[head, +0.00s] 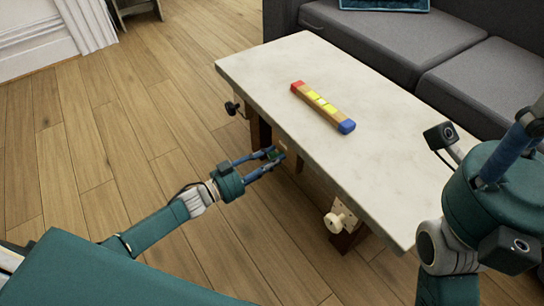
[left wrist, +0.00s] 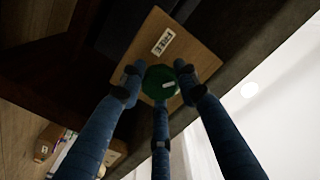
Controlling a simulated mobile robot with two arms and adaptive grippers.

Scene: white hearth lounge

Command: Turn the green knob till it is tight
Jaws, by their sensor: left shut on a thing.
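The green knob (left wrist: 160,82) sits on a square wooden plate (left wrist: 175,38) under the table edge, with a small white mark on its face. The plate bears a white label (left wrist: 163,41) with dark lettering. My left gripper (left wrist: 161,84) has its blue fingers around the knob and is shut on it. In the head view my left gripper (head: 277,155) reaches to the table's near side, and its fingers partly hide the green knob (head: 273,154). My right gripper (head: 517,145) is at the right edge, away from the knob; its fingertips are not clearly shown.
The pale tabletop (head: 275,65) carries a red, yellow and blue bar (head: 323,107). A black knob (head: 232,107) and a cream knob (head: 333,222) are on the table's near side, left and right of the green one. A grey sofa (head: 480,85) stands behind. The wooden floor in front is clear.

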